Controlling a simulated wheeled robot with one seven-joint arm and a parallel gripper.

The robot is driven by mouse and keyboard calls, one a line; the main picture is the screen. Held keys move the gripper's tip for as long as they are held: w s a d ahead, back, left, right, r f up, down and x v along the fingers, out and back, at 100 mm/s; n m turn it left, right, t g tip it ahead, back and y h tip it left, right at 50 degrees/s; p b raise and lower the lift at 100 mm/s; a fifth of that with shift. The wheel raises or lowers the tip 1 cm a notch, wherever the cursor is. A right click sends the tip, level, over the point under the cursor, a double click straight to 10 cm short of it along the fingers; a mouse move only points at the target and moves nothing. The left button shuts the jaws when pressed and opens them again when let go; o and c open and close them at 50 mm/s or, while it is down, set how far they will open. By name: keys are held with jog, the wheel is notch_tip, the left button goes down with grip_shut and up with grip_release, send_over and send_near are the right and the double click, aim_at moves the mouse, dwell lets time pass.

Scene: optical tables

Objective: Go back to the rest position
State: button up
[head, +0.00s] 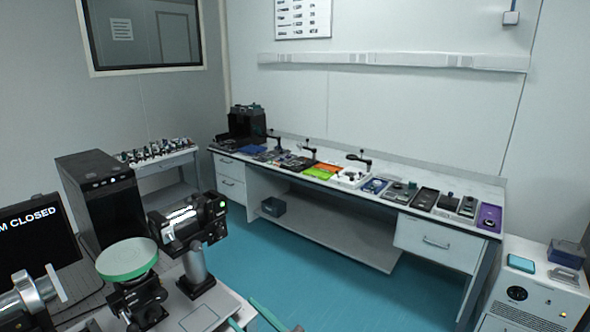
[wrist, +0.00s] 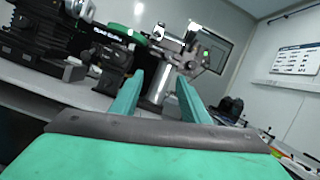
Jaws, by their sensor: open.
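My gripper (wrist: 160,80) shows in the wrist view with its two teal fingers apart and nothing between them. In the head view its teal fingertips (head: 243,310) show at the bottom edge, by the near optical table's (head: 205,318) right corner. Beyond the fingers in the wrist view is a post-mounted device (wrist: 157,84), with a gap I cannot judge. In the head view this black and silver device (head: 190,222) stands on its post on the table. The rest of my arm is hidden.
A green round disc on a mount (head: 127,259), a laptop (head: 38,245) and a black computer tower (head: 103,197) crowd the left. A long bench (head: 345,187) with trays and parts lines the back wall. A white cabinet (head: 535,290) stands at right. Teal floor (head: 320,270) between is clear.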

jog(key=s+d+f+n+h, duration=0.25)
jog(key=s+f+h, duration=0.2)
jog(key=f, duration=0.35)
jog(key=s+d+f+n+t+h, duration=0.1)
jog(key=s+d+f+h, duration=0.3)
jog(key=f, duration=0.4)
jog(key=s+d+f+n+h, duration=0.1)
jog(key=s+f+n+h, duration=0.1)
jog(key=s+f+h, duration=0.35)
jog(key=s+d+f+n+h, duration=0.1)
jog(key=s+d+f+n, duration=0.15)
jog(key=s, duration=0.45)
jog(key=s+d+f+n+h, duration=0.1)
jog(key=s+d+f+n, duration=0.1)
jog(key=s+n, duration=0.35)
jog(key=s+a+r+n+t+h, duration=0.1)
jog(key=s+r+n, duration=0.7)
jog(key=s, duration=0.5)
jog(key=shift+s+r+n, duration=0.25)
jog(key=shift+r+n, duration=0.05)
jog(key=shift+n, duration=0.25)
jog(key=shift+a, duration=0.1)
jog(key=shift+c, duration=1.4)
jog(key=shift+w, duration=0.1)
